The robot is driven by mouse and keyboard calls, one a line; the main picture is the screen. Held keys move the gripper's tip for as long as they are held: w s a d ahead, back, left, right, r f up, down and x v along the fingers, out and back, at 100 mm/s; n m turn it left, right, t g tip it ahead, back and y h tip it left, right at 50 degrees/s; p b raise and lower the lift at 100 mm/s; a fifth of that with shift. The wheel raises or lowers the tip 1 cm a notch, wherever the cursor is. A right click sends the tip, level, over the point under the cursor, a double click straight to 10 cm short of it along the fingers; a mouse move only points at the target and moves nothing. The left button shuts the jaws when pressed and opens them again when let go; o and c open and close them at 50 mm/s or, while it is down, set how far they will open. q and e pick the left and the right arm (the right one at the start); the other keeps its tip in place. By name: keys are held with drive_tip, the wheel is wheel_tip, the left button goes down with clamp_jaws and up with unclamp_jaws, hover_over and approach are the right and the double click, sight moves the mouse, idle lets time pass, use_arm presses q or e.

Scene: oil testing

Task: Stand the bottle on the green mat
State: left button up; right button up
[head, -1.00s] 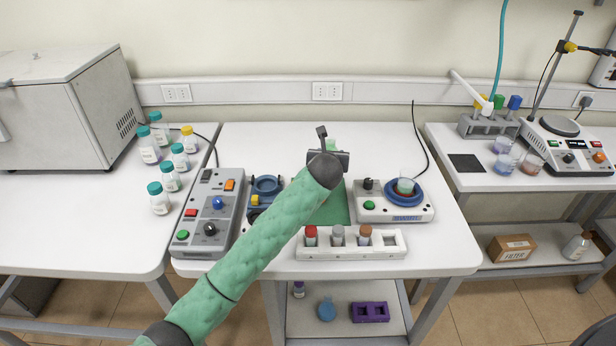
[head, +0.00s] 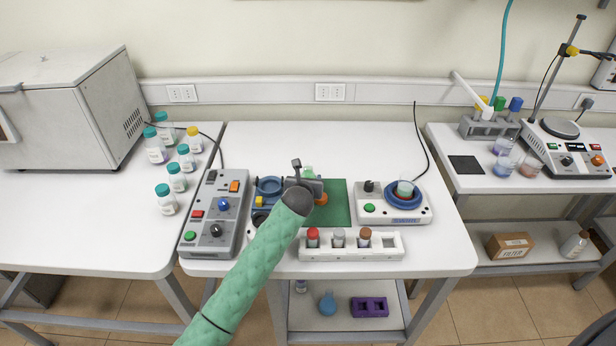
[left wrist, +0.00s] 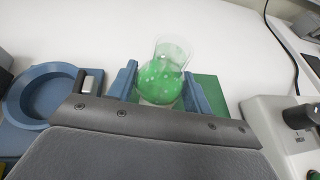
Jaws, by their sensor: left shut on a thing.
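The bottle is a clear glass vessel with green contents (left wrist: 163,78), seen between the blue fingers of my left gripper (left wrist: 160,72) in the left wrist view. My left gripper is shut on it. In the head view only a bit of the green bottle (head: 308,171) shows behind my left gripper (head: 304,184), near the left edge of the green mat (head: 340,205). The mat also shows in the left wrist view (left wrist: 211,92), right of the bottle. The bottle looks about upright; whether its base touches anything is unclear. My right gripper is not in view.
A blue ring holder (head: 267,186) stands left of the mat and a white device (head: 404,213) right of it. A white rack (head: 350,252) with several capped vials stands in front. A grey control box (head: 213,225) is further left. The table's back is clear.

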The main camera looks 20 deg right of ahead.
use_arm(q)
drive_tip(key=shift+f, duration=0.15)
drive_tip(key=o, duration=1.1)
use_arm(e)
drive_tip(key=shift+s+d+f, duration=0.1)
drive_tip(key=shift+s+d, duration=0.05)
use_arm(q)
drive_tip(key=shift+s+a, duration=0.1)
drive_tip(key=shift+s, duration=0.15)
drive_tip(key=shift+b+v, duration=0.6)
drive_tip(key=shift+v, duration=0.6)
drive_tip(key=b+v, duration=0.2)
drive_tip(key=v, duration=0.5)
drive_tip(key=shift+s+a, duration=0.1)
drive_tip(key=shift+s, duration=0.05)
drive_tip(key=shift+s+a+r, duration=0.35)
drive_tip(key=shift+s+r, duration=0.2)
drive_tip(key=shift+s, duration=0.1)
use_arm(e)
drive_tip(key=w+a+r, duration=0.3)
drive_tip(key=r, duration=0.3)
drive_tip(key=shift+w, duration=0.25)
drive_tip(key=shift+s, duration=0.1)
